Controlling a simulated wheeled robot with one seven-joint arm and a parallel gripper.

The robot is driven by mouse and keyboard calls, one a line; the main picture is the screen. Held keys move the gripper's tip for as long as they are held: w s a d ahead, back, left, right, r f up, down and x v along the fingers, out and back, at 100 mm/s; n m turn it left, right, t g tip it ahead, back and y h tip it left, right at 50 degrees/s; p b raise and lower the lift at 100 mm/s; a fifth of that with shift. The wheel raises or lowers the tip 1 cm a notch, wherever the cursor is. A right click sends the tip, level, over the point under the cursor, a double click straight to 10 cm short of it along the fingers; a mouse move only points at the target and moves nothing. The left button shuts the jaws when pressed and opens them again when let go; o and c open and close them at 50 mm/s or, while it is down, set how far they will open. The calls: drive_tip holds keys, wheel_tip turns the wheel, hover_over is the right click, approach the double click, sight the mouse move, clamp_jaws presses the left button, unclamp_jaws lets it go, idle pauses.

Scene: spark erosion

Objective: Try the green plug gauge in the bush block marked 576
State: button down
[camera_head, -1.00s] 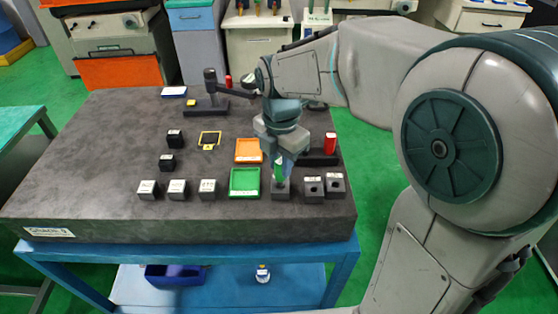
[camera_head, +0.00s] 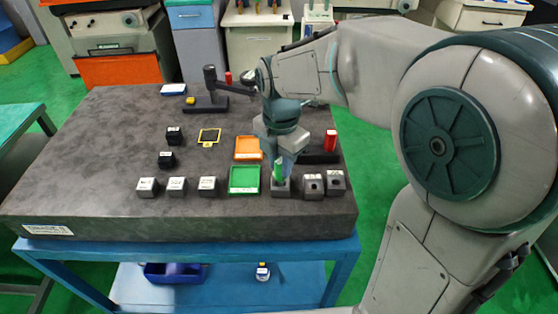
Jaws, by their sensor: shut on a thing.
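The green plug gauge (camera_head: 279,172) is upright between the fingers of my gripper (camera_head: 281,165). My gripper is shut on it. The gauge's lower end is at the top of a dark bush block (camera_head: 281,190), the left one of three at the front right of the grey slab. I cannot tell whether the tip is inside the bore. The other two bush blocks, the middle one (camera_head: 312,187) and the right one (camera_head: 335,183), show dark holes. The numbers on the blocks are too small to read, so I cannot tell which is 576.
A green tray (camera_head: 244,192) and an orange tray (camera_head: 236,155) lie left of my gripper. A red gauge (camera_head: 330,141) stands in a dark holder at right. Several pale-topped blocks (camera_head: 177,188) sit front left. The slab's left side (camera_head: 80,170) is clear.

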drive_tip(key=shift+f+b, duration=0.4)
drive_tip(key=shift+f, duration=0.2)
idle(0.4)
drive_tip(key=shift+r, duration=0.15)
idle(1.0)
drive_tip(key=shift+r+p, duration=2.05)
drive_tip(key=shift+r, duration=0.35)
